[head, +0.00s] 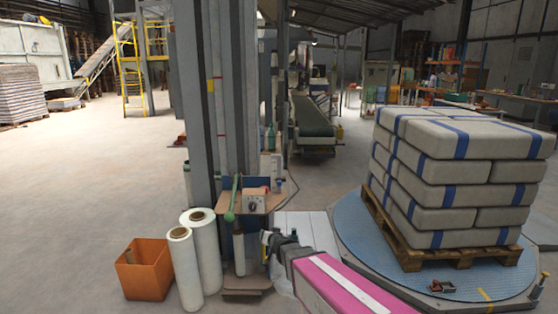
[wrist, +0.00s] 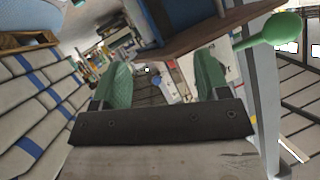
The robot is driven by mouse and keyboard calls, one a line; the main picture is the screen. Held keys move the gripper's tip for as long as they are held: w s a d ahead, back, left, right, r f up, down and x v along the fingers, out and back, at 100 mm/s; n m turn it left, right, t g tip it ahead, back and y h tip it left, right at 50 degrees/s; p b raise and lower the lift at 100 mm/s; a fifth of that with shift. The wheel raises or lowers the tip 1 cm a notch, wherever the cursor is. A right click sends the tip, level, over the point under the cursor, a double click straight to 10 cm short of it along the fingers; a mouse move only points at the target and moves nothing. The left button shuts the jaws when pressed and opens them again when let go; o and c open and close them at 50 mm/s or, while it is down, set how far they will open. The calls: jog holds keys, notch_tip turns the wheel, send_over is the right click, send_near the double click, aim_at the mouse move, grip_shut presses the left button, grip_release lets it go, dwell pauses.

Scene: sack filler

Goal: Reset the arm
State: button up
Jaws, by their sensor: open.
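My arm, with a pink and white link, reaches from the lower right of the head view towards the wrapping machine's column. My gripper (head: 268,240) is at its end, just below and right of the control box (head: 254,202). In the wrist view my gripper (wrist: 163,66) shows two green fingers spread apart with nothing between them. A lever with a green knob (head: 230,216) hangs at the left of the control box. The green knob also shows at the upper right of the wrist view (wrist: 277,29), apart from the fingers.
A turntable (head: 349,240) on the right carries a wooden pallet (head: 405,252) stacked with blue-banded sacks (head: 440,185). White film rolls (head: 204,250) and an orange bin (head: 145,272) stand left of the grey column (head: 228,100). The floor at left is clear.

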jog(key=s+d+f+g+h, duration=0.1)
jog(key=s+d+g+h, duration=0.2)
jog(key=s+d+g, duration=0.9)
jog(key=s+d, duration=0.9)
jog(key=d, duration=0.2)
jog(key=shift+f+g+h, duration=0.25)
jog(key=shift+g+h, duration=0.05)
jog(key=shift+h, duration=0.1)
